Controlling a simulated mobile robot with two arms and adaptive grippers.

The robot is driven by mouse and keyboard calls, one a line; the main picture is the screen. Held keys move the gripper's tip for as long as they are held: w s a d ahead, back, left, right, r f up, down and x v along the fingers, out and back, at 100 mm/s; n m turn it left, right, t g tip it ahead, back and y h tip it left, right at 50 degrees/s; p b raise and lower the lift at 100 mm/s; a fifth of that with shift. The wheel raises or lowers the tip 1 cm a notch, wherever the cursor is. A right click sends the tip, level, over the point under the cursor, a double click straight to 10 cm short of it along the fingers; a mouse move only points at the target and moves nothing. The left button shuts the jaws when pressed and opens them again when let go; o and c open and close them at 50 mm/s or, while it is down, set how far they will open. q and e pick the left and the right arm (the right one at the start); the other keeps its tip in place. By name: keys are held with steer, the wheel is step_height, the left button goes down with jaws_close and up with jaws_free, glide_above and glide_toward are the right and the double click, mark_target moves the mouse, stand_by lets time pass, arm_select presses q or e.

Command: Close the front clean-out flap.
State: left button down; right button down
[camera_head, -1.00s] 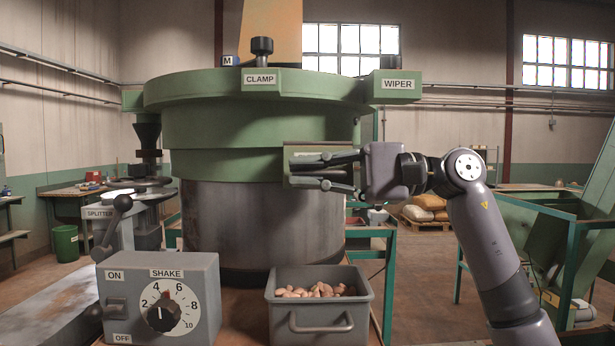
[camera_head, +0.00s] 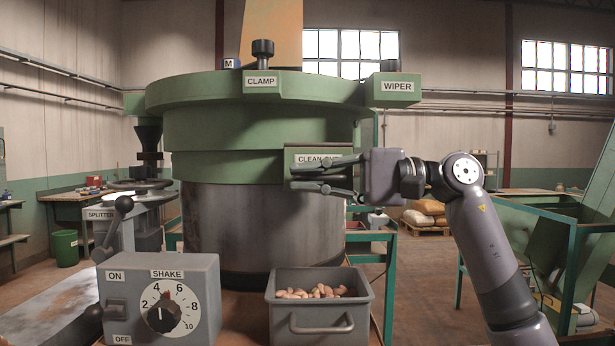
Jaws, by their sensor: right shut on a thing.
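The front clean-out flap (camera_head: 342,150) is a green panel on the front of the big round green hopper (camera_head: 250,125). My right gripper (camera_head: 302,178) reaches in from the right and is shut on the lower part of the flap. The exact grip spot is hidden by the fingers. The flap looks close to upright, but I cannot tell whether it is flush with the hopper. My left gripper is not in view.
A grey bin (camera_head: 320,311) of nuts stands below the flap. A control box (camera_head: 200,270) with a SHAKE dial is at its left. A lever (camera_head: 113,230) rises behind the box. CLAMP (camera_head: 261,82) and WIPER (camera_head: 393,90) parts sit above.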

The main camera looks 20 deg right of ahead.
steer(key=shift+w+f, duration=0.2)
steer(key=shift+f, duration=0.4)
steer(key=c, duration=2.1)
jaws_free()
steer(key=shift+c, duration=0.2)
steer(key=shift+o, duration=1.2)
steer(key=shift+w+d, duration=0.1)
steer(key=shift+d, duration=0.05)
steer(key=shift+o, duration=0.9)
steer(key=shift+r, duration=0.15)
steer(key=v, duration=1.2)
